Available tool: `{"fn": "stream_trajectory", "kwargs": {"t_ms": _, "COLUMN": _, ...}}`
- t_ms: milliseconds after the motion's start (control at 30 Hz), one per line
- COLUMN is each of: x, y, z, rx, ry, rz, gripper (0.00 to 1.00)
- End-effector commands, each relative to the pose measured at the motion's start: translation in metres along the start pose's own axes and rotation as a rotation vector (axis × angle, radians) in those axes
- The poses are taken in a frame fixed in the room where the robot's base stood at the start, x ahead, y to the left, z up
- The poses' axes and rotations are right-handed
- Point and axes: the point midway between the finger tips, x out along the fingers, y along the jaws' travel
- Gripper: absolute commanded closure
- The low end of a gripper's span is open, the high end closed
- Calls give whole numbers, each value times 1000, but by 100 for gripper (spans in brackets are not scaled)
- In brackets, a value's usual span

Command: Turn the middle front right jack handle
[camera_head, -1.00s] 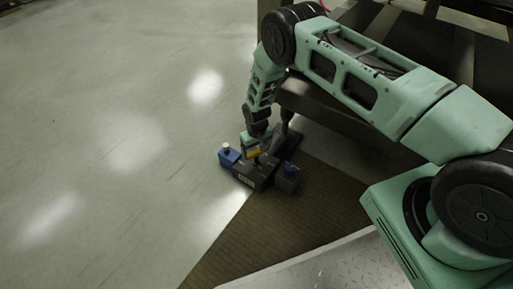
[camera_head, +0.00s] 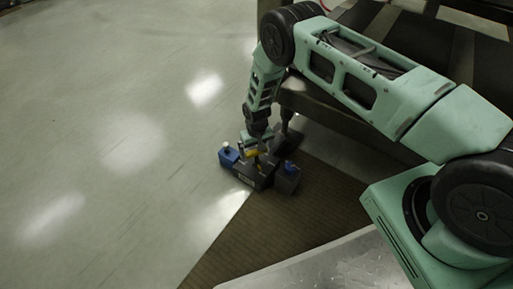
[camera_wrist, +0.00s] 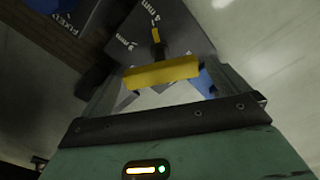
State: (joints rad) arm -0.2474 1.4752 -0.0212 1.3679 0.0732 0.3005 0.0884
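The jack (camera_head: 262,180) is a dark grey block with blue parts at its left and right ends, on the floor by the table's foot. In the wrist view its grey top (camera_wrist: 185,35) carries white markings, one reading "4 mm". A yellow bar-shaped handle (camera_wrist: 162,73) stands on it and also shows in the head view (camera_head: 252,154). My gripper (camera_wrist: 165,78) is above the jack, its two fingers wide apart with the handle between them. A small gap shows at the handle's right end; contact on the left is unclear.
A dark table frame (camera_head: 335,115) stands close behind my arm and the jack. A brown ribbed mat (camera_head: 290,225) lies in front. The pale floor (camera_head: 110,120) to the left is clear.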

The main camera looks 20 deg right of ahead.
Motion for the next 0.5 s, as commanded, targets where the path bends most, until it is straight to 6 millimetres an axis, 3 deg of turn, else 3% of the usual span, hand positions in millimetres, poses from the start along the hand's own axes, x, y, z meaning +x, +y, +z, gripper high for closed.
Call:
{"fn": "stream_trajectory", "kwargs": {"t_ms": 233, "x": -23, "y": 0, "z": -2, "rx": -2, "ry": 3, "rz": 0, "gripper": 0}}
{"fn": "stream_trajectory", "kwargs": {"t_ms": 500, "x": -86, "y": 0, "z": -1, "rx": -1, "ry": 3, "rz": 0, "gripper": 0}}
